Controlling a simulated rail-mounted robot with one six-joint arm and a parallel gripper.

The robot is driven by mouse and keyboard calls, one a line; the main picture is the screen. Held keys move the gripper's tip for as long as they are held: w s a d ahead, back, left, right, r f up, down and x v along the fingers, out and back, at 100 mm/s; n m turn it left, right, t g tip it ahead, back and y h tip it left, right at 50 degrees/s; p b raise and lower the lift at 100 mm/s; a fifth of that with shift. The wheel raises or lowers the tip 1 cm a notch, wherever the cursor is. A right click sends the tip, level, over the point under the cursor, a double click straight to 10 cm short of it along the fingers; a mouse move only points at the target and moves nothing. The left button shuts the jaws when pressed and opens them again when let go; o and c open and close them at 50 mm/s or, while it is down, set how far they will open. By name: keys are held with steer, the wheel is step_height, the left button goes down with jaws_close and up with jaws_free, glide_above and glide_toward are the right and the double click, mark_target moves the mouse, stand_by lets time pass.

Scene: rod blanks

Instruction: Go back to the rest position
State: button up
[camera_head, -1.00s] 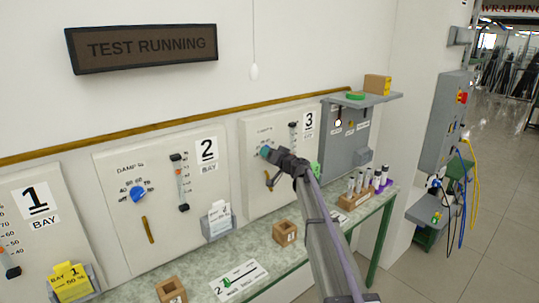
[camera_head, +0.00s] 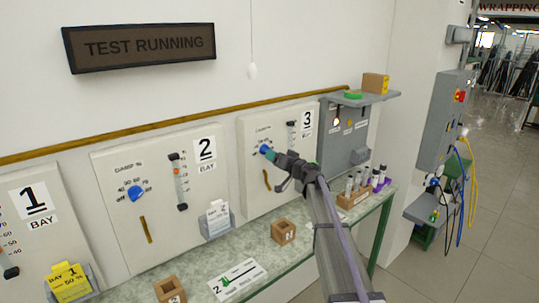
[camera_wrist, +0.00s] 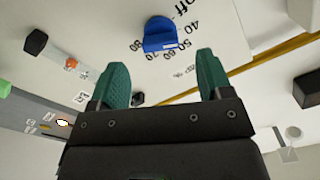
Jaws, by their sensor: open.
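My gripper (camera_head: 272,157) is in front of the bay 3 panel (camera_head: 252,190), at its blue knob (camera_head: 265,149). In the wrist view my gripper (camera_wrist: 157,75) has its two green fingers apart with nothing between them. The blue knob also shows there (camera_wrist: 160,35), beyond the fingertips and apart from them, with a printed scale of numbers around it. In the head view my arm reaches up from the lower right.
The bay 2 panel (camera_head: 110,195) and bay 1 panel (camera_head: 28,240) are to the left. Below, a green-topped bench (camera_head: 320,222) holds wooden blocks (camera_head: 284,231) and a rack of rods (camera_head: 352,199).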

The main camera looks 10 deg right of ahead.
steer(key=v, duration=0.5)
steer(key=s+a+f+g+h+b, duration=0.1)
steer(key=s+a+f+g, duration=0.2)
steer(key=s+f+g, duration=0.55)
steer(key=s+a+f+g+h, duration=0.1)
steer(key=s+a+f+g, duration=0.3)
steer(key=s, duration=0.9)
steer(key=s+d+f+g+h+b, duration=0.1)
steer(key=s+f+h, duration=0.2)
steer(key=s, duration=0.8)
steer(key=s+d+f+g+h+b, duration=0.1)
steer(key=s+f+h, duration=0.3)
steer(key=s, duration=0.7)
steer(key=shift+f+g+b, duration=0.35)
steer(key=shift+f+g, duration=0.2)
steer(key=shift+f, duration=0.15)
steer(key=shift+s+d, duration=0.1)
